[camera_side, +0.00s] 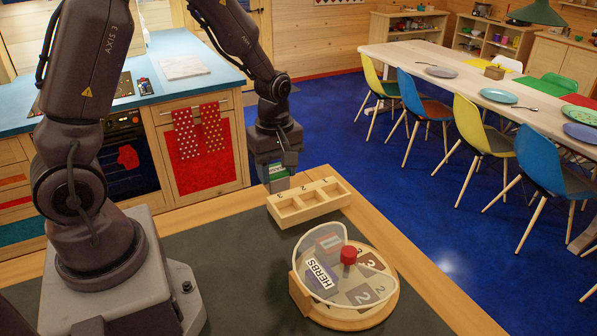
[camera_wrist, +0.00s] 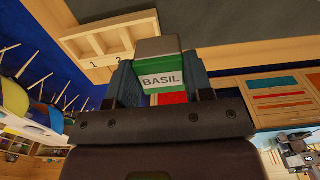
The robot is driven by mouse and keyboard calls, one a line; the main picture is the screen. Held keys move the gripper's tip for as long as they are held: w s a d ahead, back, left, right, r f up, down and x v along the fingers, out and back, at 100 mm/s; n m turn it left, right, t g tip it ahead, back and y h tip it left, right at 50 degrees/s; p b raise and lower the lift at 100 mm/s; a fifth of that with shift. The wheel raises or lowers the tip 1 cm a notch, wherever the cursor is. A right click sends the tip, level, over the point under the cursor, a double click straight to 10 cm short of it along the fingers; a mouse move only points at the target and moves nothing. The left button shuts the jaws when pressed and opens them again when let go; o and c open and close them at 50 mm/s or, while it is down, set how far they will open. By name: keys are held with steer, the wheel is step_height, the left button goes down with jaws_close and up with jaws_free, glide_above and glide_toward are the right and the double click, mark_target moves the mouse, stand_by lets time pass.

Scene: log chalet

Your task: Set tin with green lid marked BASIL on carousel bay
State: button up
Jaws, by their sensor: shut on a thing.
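My gripper (camera_side: 277,180) is shut on the tin with the green lid (camera_side: 275,170) and holds it up just behind the left end of the wooden rack. In the wrist view the tin's white label reads BASIL (camera_wrist: 162,81), with green around it, between the two blue fingers. The round wooden carousel (camera_side: 378,311) stands on the dark table mat in front, apart from my gripper. It has a red knob (camera_side: 348,255), a HERBS sign (camera_side: 321,277), a clear guard and bays marked with numbers such as 2 and 3.
The wooden rack (camera_side: 309,208) has three compartments, numbered along its back, which look empty. It also shows in the wrist view (camera_wrist: 101,61). The dark mat (camera_side: 235,265) left of the carousel is clear. The wooden table edge (camera_side: 428,270) runs along the right.

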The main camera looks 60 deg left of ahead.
steer(key=w+d+m, duration=0.1)
steer(key=d+m, duration=0.1)
steer(key=d, duration=0.2)
steer(key=w+d+f+m, duration=0.1)
steer(key=w+d+m, duration=0.1)
steer(key=d+m, duration=0.1)
steer(key=w+d+m, duration=0.2)
steer(key=d+m, duration=0.1)
steer(key=d, duration=0.2)
steer(key=shift+w+d+f, duration=0.25)
steer(key=shift+d, duration=0.05)
steer(key=w+d+m, duration=0.5)
steer(key=d+m, duration=0.1)
steer(key=m, duration=0.3)
steer(key=shift+m, duration=0.3)
steer(key=f, duration=0.9)
steer(key=shift+a, duration=0.2)
steer(key=shift+f, duration=0.1)
steer(key=o, duration=0.7)
steer(key=shift+c, duration=0.2)
